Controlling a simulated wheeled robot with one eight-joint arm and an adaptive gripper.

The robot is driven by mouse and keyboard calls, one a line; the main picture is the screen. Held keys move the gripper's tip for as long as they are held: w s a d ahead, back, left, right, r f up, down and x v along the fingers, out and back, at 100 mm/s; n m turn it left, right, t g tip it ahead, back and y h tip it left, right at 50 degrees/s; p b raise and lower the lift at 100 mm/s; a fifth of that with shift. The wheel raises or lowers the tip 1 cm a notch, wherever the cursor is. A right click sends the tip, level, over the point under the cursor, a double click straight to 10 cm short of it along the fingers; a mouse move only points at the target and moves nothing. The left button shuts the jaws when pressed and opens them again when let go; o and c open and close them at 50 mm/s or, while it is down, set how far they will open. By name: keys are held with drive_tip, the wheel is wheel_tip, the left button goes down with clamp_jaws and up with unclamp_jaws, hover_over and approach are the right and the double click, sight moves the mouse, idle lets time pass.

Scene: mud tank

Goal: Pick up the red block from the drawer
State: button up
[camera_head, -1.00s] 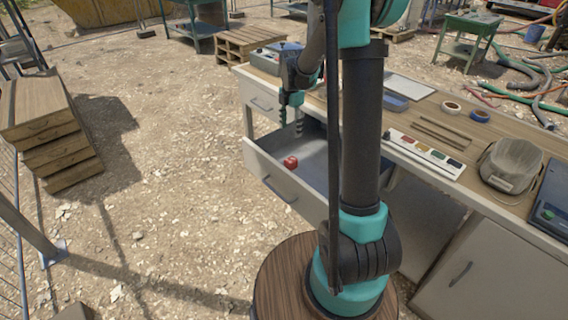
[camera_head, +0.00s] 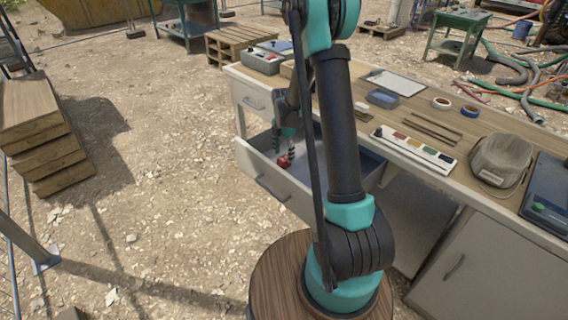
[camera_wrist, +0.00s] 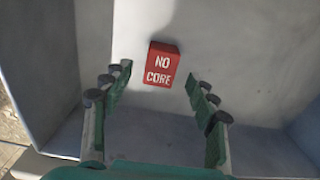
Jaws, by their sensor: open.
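The red block (camera_wrist: 162,65), lettered "NO CORE", lies on the floor of the open drawer (camera_head: 273,176). In the head view the red block (camera_head: 283,161) is small and partly hidden by my fingers. My gripper (camera_head: 284,147) is lowered into the drawer from above, close over the block. In the wrist view my gripper (camera_wrist: 158,82) is open, with its green fingers spread to either side of the block's near side. The block sits beyond and between the fingertips, and I see no finger touching it.
The drawer's grey walls (camera_wrist: 52,65) stand close around my gripper.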

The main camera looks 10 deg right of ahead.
sight(284, 158)
drive_tip(key=shift+d+f, duration=0.1)
drive_tip(key=shift+f, duration=1.8)
drive_tip(key=shift+c, duration=0.2)
drive_tip(key=c, duration=1.2)
